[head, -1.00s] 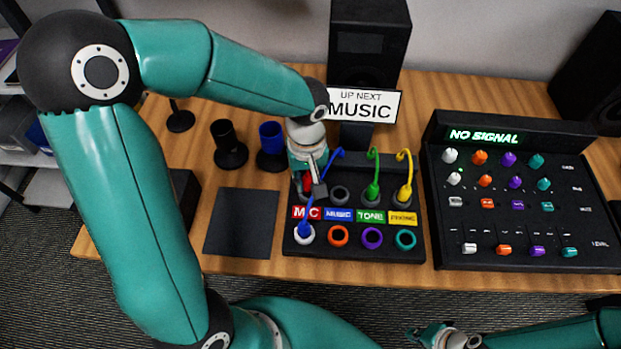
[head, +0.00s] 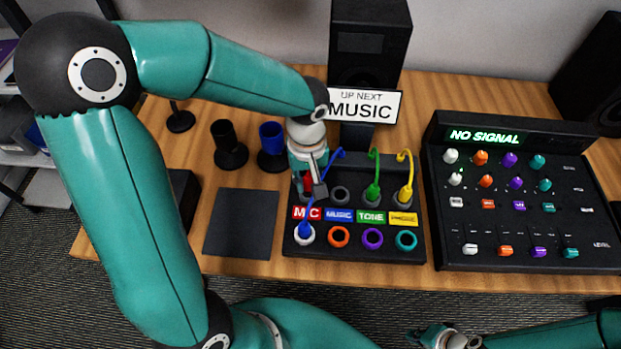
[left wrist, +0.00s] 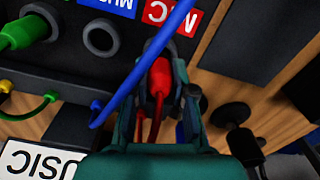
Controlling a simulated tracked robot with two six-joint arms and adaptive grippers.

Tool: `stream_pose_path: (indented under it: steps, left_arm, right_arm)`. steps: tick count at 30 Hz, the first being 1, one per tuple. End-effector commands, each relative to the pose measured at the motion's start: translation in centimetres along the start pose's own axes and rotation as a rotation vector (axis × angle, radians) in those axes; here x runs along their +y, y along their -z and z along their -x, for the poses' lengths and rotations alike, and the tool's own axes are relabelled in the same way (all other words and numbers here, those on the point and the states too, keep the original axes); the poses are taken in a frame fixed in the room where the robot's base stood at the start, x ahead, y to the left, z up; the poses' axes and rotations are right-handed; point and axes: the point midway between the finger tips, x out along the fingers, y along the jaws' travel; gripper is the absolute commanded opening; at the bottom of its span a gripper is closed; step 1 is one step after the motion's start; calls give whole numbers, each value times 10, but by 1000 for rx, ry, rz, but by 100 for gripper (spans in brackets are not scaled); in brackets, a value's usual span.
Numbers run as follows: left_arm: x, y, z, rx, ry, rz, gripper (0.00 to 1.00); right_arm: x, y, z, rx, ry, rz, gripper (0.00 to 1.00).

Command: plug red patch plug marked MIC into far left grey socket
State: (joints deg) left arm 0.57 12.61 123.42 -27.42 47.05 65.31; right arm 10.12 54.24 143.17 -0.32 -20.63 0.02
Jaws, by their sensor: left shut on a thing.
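The red plug (left wrist: 160,78) is between the fingers of my left gripper (head: 312,188), which is shut on it. It also shows as a red patch in the head view (head: 307,182). It is at the back-left of the black patch panel (head: 355,247), behind the red MIC label (head: 307,213); whether it is seated there is hidden. The pale grey socket (head: 297,240) at the front left of the panel holds a blue plug (head: 305,230). A blue cable (left wrist: 150,62) crosses close to my left gripper. My right gripper (head: 436,337) is low right; its jaws are unclear.
An empty dark grey socket (head: 340,193) stands beside the green plug (head: 373,193) and yellow plug (head: 405,194). Orange, purple and teal front sockets are empty. A mixer (head: 520,235) reads NO SIGNAL. A dark mat (head: 241,222) lies left of the panel.

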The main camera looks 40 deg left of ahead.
Motion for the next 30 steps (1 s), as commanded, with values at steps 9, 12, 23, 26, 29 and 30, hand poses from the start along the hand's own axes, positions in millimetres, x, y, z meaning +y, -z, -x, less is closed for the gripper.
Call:
stream_pose_path:
  steps: [9,12,23,26,29,30]
  left_arm:
    - [0,0,-5,0,0,-1,0]
    - [0,0,-7,0,0,-1,0]
    - [1,0,-10,0,0,-1,0]
    - [1,0,-10,0,0,-1,0]
    - [1,0,-10,0,0,-1,0]
    - [1,0,-10,0,0,-1,0]
  right_arm:
    - [2,0,-5,0,0,0,0]
    - [3,0,-8,0,0,0,0]
    - [4,0,-12,0,0,0,0]
    - [4,0,-11,0,0,0,0]
    - [4,0,-11,0,0,0,0]
    - [4,0,-11,0,0,0,0]
